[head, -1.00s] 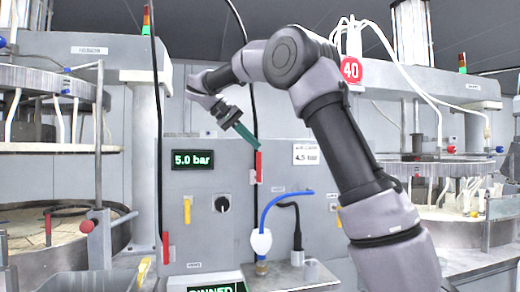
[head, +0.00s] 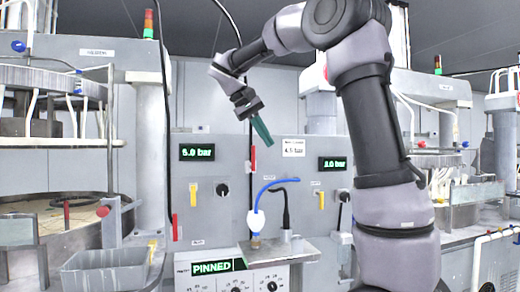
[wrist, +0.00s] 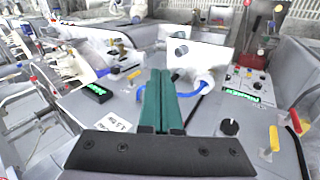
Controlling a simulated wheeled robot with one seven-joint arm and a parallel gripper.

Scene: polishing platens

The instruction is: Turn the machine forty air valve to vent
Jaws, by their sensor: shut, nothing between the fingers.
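My gripper (head: 262,130), with green fingers, is shut and empty, raised in front of the grey valve panels. Its fingers also show in the wrist view (wrist: 160,102). The left panel has a yellow handle (head: 194,195), a black knob (head: 222,190) and a lit 5.0 bar display (head: 197,152). The right panel has another yellow handle (head: 321,200), a black knob (head: 343,196) and a lit display (head: 332,163). Both yellow handles hang down. A red handle (head: 253,160) appears just below the fingertips; I cannot tell the gap. No readable forty label shows now.
A blue hose (head: 275,184) and a black hose (head: 286,212) rise from the ledge between the panels. A PINNED display (head: 211,267) is below. A grey bin (head: 103,270) stands at lower left. Polishing machines flank both sides.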

